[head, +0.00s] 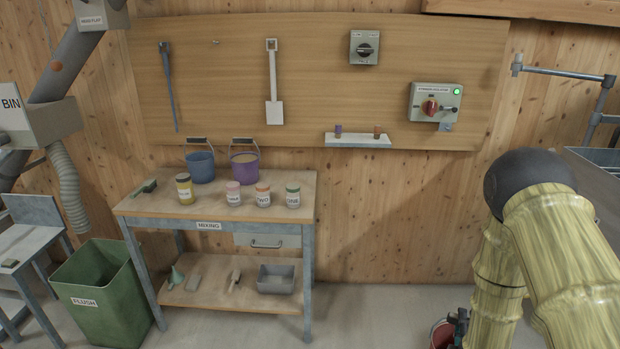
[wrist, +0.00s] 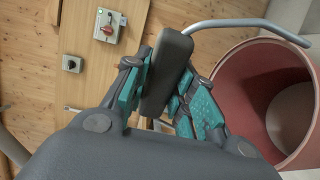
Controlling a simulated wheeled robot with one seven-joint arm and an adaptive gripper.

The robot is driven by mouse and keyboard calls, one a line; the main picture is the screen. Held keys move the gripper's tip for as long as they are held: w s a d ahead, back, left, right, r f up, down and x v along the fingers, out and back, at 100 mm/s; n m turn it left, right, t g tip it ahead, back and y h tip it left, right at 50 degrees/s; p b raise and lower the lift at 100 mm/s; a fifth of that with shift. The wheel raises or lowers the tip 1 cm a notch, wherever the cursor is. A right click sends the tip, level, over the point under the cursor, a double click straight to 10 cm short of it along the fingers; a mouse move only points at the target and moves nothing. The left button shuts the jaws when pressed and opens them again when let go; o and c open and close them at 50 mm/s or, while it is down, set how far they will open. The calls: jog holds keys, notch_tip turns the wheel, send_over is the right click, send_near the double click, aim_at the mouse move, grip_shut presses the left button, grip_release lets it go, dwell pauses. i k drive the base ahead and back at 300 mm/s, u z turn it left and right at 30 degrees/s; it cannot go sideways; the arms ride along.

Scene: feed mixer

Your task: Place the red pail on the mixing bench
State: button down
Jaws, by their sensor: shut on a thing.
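The mixing bench (head: 146,206), with a MIXING label on its front edge, stands left of centre in the head view. On its top are a blue pail (head: 201,166), a purple pail (head: 244,166), several labelled jars (head: 264,195) and a small green scoop (head: 144,188). The red pail (wrist: 262,75) fills the right of the wrist view, its open mouth visible, and a small red part (head: 441,334) shows low in the head view. My gripper (wrist: 165,88) is shut on the dark grip of the pail's wire handle. In the head view my arm hides most of it.
A green FLUSH bin (head: 98,300) stands left of the bench. The lower shelf (head: 207,297) holds a grey tray (head: 276,279) and small tools. A wall board (head: 330,75) carries switch boxes and hanging tools. Floor between bench and arm is clear.

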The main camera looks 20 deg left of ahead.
aim_at(271, 189)
jog(key=u, duration=0.6)
jog(key=i, duration=0.85)
jog(key=u, duration=0.85)
